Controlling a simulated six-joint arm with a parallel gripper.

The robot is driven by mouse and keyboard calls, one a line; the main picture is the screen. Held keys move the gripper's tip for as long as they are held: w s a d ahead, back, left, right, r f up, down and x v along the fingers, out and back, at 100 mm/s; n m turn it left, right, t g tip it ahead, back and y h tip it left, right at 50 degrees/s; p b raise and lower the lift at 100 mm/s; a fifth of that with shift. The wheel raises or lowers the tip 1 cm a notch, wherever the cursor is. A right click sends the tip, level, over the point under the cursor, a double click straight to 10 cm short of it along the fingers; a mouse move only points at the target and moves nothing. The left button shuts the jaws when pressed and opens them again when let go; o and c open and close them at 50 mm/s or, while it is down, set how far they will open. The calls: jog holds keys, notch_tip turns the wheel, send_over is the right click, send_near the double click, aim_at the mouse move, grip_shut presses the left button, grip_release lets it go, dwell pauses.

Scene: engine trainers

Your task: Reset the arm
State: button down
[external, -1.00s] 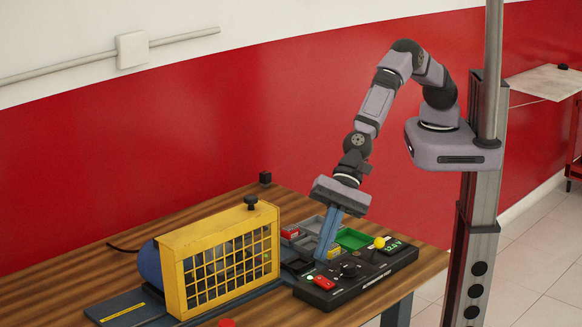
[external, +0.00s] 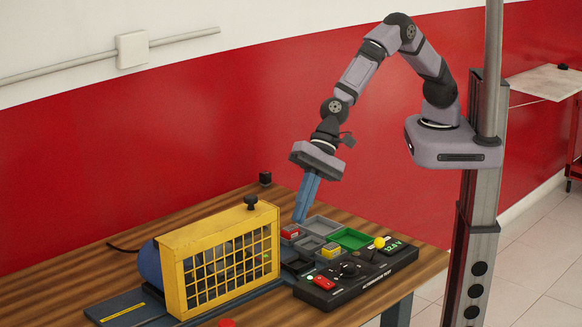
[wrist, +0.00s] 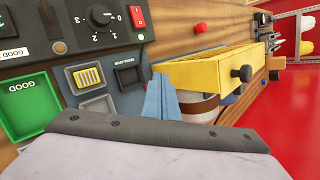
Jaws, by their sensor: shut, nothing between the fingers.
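My gripper (external: 300,218) is shut and empty, its blue fingers pointing down above the back edge of the sorting trays. In the wrist view the shut fingers (wrist: 158,90) show in front of the yellow guard. My arm is bent in an arch from its mount on the grey column, reaching left over the bench. The gripper seems to hang clear of the things below, though the exact gap is hard to tell.
A yellow caged guard (external: 205,262) stands left of the fingers. Free space lies above the bench.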

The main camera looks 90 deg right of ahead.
jog(key=s+d+r+n+g+h, duration=0.1)
jog(key=d+n+h, duration=0.15)
jog(key=d, duration=0.95)
jog(key=s+d+r+n+h, duration=0.1)
jog(key=d+n, duration=0.3)
jog(key=d, duration=0.8)
jog(key=s+d+f+n+g+h, duration=0.1)
jog(key=s+d+n+h, duration=0.1)
jog(key=s+d, duration=0.6)
jog(key=s+d+f+n+g+h, duration=0.1)
jog(key=s+d+n, duration=0.3)
jog(key=s+d, duration=0.5)
jog(key=d+g+h, duration=0.1)
jog(key=d, duration=0.5)
jog(key=shift+s, duration=0.2)
